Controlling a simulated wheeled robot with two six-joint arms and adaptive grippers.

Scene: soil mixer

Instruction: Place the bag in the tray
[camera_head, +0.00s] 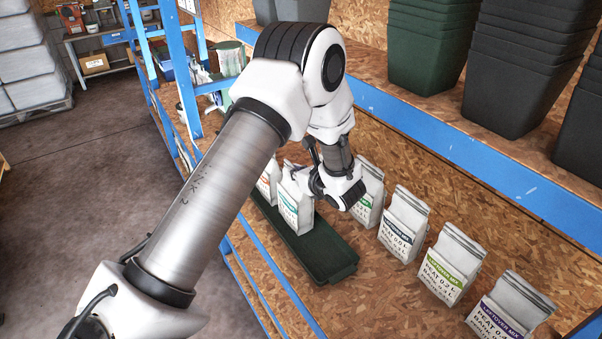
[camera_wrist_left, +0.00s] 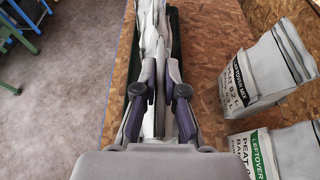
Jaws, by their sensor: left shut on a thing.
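My left gripper (camera_head: 318,186) is shut on a white bag with a teal label (camera_head: 291,212). In the left wrist view the fingers (camera_wrist_left: 160,85) pinch the bag's top (camera_wrist_left: 150,30) from both sides. The bag is upright over the far half of the dark green tray (camera_head: 325,262); I cannot tell whether its bottom touches the tray. Another white bag with an orange label (camera_head: 266,188) is at the tray's far end, partly hidden by my arm. The near end of the tray is empty. My right gripper is not in view.
Several white bags, such as a green-labelled one (camera_head: 447,268) and a purple-labelled one (camera_head: 506,312), stand in a row on the wooden shelf, right of the tray. Stacked dark pots (camera_head: 525,70) and green pots (camera_head: 430,45) sit on the upper shelf with a blue beam (camera_head: 450,140).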

